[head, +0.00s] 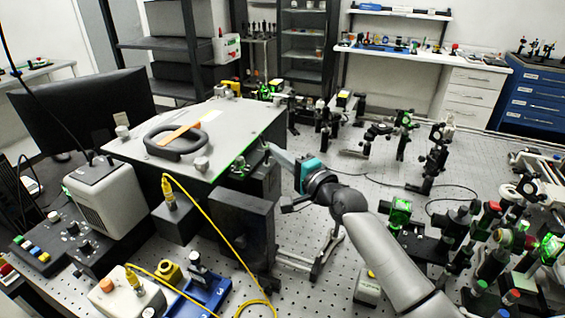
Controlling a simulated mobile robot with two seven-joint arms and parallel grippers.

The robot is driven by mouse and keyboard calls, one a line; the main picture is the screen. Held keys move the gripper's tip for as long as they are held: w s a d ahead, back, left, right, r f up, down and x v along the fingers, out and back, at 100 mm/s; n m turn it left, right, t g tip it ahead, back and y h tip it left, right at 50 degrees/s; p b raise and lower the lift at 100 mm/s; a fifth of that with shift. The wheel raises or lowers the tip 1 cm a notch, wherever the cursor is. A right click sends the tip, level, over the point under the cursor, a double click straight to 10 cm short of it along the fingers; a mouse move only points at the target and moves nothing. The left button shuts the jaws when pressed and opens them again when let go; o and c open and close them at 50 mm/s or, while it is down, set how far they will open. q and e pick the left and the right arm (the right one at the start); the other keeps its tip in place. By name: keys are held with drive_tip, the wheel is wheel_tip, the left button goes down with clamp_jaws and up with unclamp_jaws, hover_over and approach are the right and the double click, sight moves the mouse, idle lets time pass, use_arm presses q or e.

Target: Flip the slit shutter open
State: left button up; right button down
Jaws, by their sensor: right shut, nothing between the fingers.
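The spectrometer box (230,128) has a pale grey lid with a black handle loop (160,143) and an orange strip lying across it. Dark mounts and a green glow (240,168) show at its right side. The slit shutter is too small and too covered there for me to tell its position. My right arm comes in from the lower right. My right gripper (270,150), beyond a teal band, is shut and empty, with its tip close to the box's right side. I cannot tell whether it touches anything. My left gripper is out of view.
A dark block (243,225) stands in front of the box, with a yellow cable (215,222) running past it. Several optic mounts with green light (402,212) crowd the right. A monitor (90,118) stands behind left. Bare perforated bench (335,285) shows near the front middle.

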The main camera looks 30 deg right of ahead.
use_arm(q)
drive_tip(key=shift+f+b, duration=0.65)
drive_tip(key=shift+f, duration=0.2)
use_arm(e)
drive_tip(key=shift+s+a+n+t, duration=0.1)
drive_tip(key=shift+a+n+t, duration=0.1)
drive_tip(key=shift+n+t, duration=0.35)
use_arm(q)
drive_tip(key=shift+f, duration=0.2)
use_arm(e)
drive_tip(key=shift+s+a+n+y, duration=0.1)
drive_tip(key=shift+n+y, duration=0.2)
drive_tip(key=shift+n, duration=0.25)
drive_tip(key=shift+s+a, duration=0.1)
drive_tip(key=shift+a, duration=0.05)
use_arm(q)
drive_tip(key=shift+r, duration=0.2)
use_arm(e)
drive_tip(key=shift+s+a, duration=0.2)
idle(1.0)
